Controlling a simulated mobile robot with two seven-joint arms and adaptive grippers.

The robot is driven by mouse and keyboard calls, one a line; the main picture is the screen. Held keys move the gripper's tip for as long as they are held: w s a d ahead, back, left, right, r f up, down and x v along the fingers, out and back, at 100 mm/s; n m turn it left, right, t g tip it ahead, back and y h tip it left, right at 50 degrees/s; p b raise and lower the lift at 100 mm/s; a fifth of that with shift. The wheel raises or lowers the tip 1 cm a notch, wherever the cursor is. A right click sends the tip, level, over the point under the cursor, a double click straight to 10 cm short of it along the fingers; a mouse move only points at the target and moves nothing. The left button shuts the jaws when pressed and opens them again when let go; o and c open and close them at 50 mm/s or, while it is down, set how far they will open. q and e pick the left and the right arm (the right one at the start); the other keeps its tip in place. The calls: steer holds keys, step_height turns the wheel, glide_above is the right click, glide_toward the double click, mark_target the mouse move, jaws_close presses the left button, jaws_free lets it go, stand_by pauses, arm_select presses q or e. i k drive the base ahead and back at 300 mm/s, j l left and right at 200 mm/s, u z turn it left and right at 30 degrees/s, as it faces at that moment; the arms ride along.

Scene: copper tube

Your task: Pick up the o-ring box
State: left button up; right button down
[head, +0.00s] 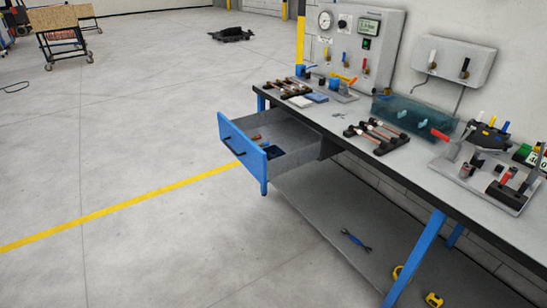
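A blue-fronted drawer (234,142) hangs open from the left end of the workbench. Inside it lie a small dark blue box-like item (273,152) and small orange and blue pieces (257,138). The dark blue item may be the o-ring box, but it is too small to be sure. A flat blue item (316,97) lies on the bench top above the drawer. Neither of my grippers shows in the head view.
The long workbench (420,170) carries racks of copper tubes (376,136), a translucent blue bin (405,118) and a fixture with a red handle (490,180). A gauge panel (355,45) stands behind. A wrench (356,240) lies on the lower shelf. The floor left of the drawer is clear.

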mark_target(272, 152)
steer(key=i+j, duration=0.45)
steer(key=i+j+z, duration=0.1)
steer(key=i+j, duration=0.3)
steer(key=j, duration=0.15)
steer(key=i+j, duration=0.4)
steer(key=i+j+z, duration=0.05)
steer(key=j, duration=0.05)
